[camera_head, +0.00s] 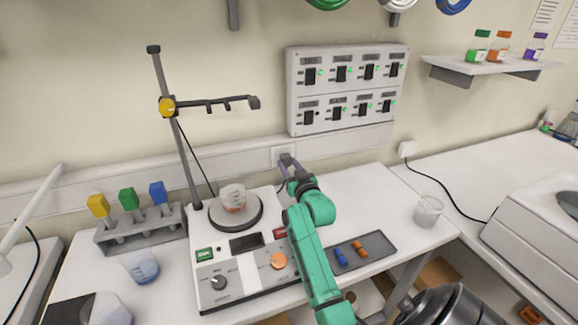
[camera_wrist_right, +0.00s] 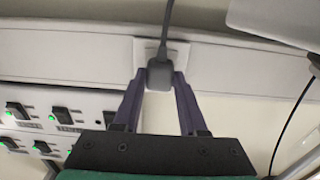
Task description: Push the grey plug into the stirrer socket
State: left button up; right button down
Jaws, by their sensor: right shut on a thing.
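The grey plug (camera_wrist_right: 160,76) sits between the two purple fingers of my right gripper (camera_wrist_right: 160,84), which is shut on it. Its dark cable runs upward from it in the wrist view. The white stirrer socket (camera_wrist_right: 147,50) is a square plate on the wall rail, directly behind the plug. In the head view the socket (camera_head: 283,153) is behind the stirrer, and my right gripper (camera_head: 287,163) is right at it, hiding the plug. The plug overlaps the plate; I cannot tell whether its pins are in. My left gripper is not in view.
The stirrer (camera_head: 245,250) with a beaker (camera_head: 233,197) on its plate stands left of my right arm. A stand (camera_head: 180,150) rises behind it. A switch panel (camera_head: 348,88) is above the socket. A grey tray (camera_head: 376,246) and a glass beaker (camera_head: 428,211) are to the right.

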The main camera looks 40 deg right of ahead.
dwell(0.4)
jog(key=shift+w+d, duration=0.1)
jog(key=shift+w, duration=0.35)
dwell(0.3)
jog(key=shift+c, duration=1.9)
grip_release()
jog(key=b+v, duration=0.3)
jog(key=v, duration=1.1)
jog(key=shift+s, duration=0.3)
